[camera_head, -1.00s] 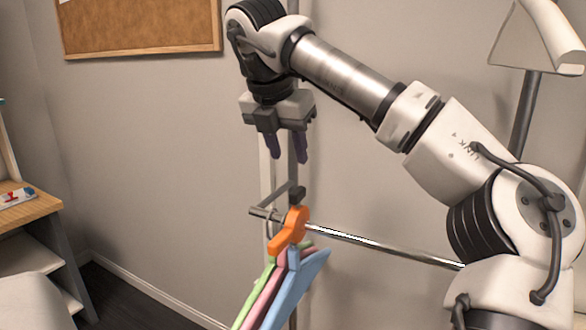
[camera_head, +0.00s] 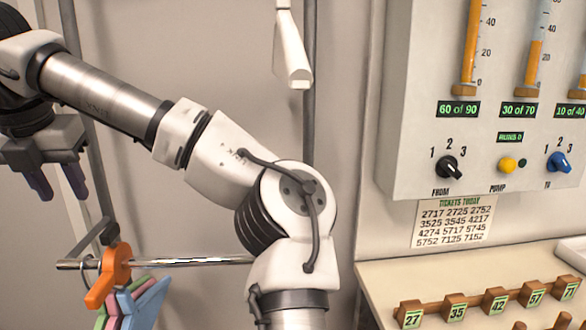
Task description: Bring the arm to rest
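My gripper (camera_head: 62,194) is at the left edge of the view, pointing down, at the end of my arm. Its two purple fingers are apart with nothing between them, so it is open and empty. It is above and left of the metal garment rail (camera_head: 190,261). An orange piece (camera_head: 108,275) sits around the rail near its left end. Below it hang blue (camera_head: 148,306), pink and green hanger-like pieces, cut off by the bottom edge. The gripper appears apart from all of them.
At the right is a wall panel (camera_head: 400,150) with gauges, knobs and a ticket list (camera_head: 454,222). Below it, a pale counter (camera_head: 385,285) holds several numbered wooden blocks (camera_head: 498,300). A white lamp-like fixture (camera_head: 291,50) hangs at top centre.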

